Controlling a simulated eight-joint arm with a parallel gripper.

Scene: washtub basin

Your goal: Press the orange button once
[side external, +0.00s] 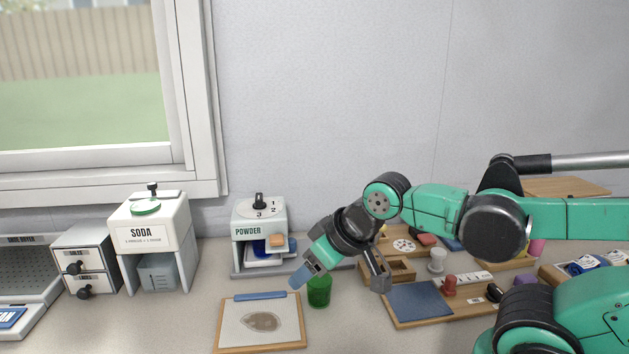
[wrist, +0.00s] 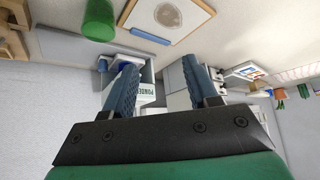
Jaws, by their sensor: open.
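A small orange piece (side external: 277,240) shows at the front of the white POWDER dispenser (side external: 260,212), beside a blue part. I cannot tell for certain whether it is the orange button. My gripper (side external: 301,276) is open and empty, pointing down and left, in front of the dispenser and above the near-side counter area by the clipboard. In the wrist view my two blue fingers (wrist: 160,82) are spread apart, with the POWDER dispenser (wrist: 147,96) partly visible between and behind them. The orange piece cannot be made out in the wrist view.
A green cup (side external: 319,292) stands just below and right of my gripper. A clipboard (side external: 226,328) with a brown patch lies in front. The SODA dispenser (side external: 141,236) and a drawer box (side external: 86,258) stand left. A cluttered wooden board (side external: 405,322) lies right.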

